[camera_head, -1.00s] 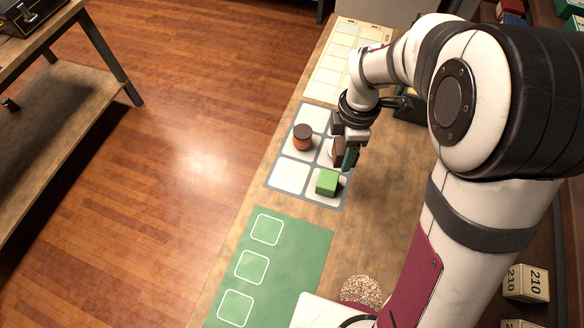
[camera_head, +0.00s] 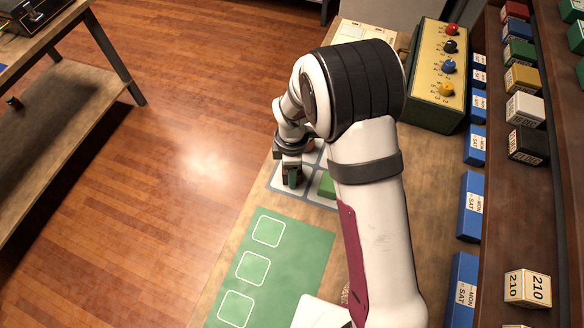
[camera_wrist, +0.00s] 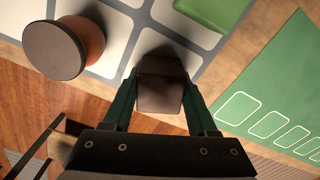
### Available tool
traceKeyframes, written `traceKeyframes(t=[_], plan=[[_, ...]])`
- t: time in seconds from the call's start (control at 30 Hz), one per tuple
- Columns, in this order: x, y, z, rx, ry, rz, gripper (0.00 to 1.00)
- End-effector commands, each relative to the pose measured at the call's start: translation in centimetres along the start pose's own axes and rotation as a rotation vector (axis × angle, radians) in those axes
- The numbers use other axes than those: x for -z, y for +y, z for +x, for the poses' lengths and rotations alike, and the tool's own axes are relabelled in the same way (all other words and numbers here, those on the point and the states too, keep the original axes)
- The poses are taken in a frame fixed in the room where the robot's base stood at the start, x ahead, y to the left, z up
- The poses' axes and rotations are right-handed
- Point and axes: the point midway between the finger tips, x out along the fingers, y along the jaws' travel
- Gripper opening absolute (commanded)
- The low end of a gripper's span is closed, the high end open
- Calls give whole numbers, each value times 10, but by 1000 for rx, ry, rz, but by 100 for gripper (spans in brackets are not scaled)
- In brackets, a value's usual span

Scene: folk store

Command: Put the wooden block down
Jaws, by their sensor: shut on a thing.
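The dark brown wooden block (camera_wrist: 160,86) is between the two green fingers of my gripper (camera_wrist: 160,95) in the wrist view. In the head view my gripper (camera_head: 291,181) points down over the lower-left cell of the grey mat (camera_head: 271,182) with pale cells. A dark shadow lies beside the block on the pale cell; I cannot tell whether the block touches it. A green block (camera_head: 327,185) sits in the lower-right cell, partly behind my arm. A round orange jar with a dark lid (camera_wrist: 58,48) stands in another cell in the wrist view.
A green mat (camera_head: 300,262) with white square outlines lies nearer on the table. A control box with coloured knobs (camera_head: 440,75) and a shelf of small boxes (camera_head: 528,145) line the right side. The wooden floor drops away to the left of the table.

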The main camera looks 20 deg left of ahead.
Motion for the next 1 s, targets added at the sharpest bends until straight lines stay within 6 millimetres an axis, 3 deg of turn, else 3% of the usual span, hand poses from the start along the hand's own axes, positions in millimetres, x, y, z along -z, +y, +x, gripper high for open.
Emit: traceKeyframes(t=[0.1, 0.13, 0.3, 0.63, 1.0], plan=[[0, 0, 3, 1, 0, 0, 1], [0, 0, 3, 1, 0, 0, 60], [0, 0, 3, 1, 0, 0, 88], [0, 0, -5, -1, 0, 1, 88], [0, 1, -100, -3, 1, 1, 88]])
